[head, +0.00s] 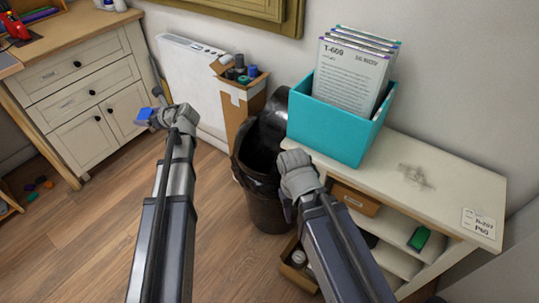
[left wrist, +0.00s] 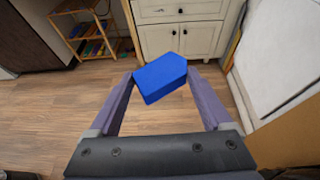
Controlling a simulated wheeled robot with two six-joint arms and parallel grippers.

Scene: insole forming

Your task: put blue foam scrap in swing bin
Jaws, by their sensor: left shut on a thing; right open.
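The blue foam scrap (head: 143,114) is held at the tip of my left gripper (head: 152,117), above the floor to the left of the bin. In the left wrist view the scrap (left wrist: 160,77) is a small blue block with a pointed end, between the two fingertips. The dark swing bin (head: 266,212) stands on the floor in the middle of the head view, with a dark opening at its top. My right gripper (head: 289,208) is open, beside the bin's right side; its fingers are mostly hidden by its own wrist.
A cardboard box (head: 237,115) of rolls stands behind the bin. A white shelf unit (head: 440,180) with a teal file box (head: 330,127) is on the right. A white drawer cabinet (head: 90,90) is at the left. The wooden floor (head: 90,240) at left is mostly clear.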

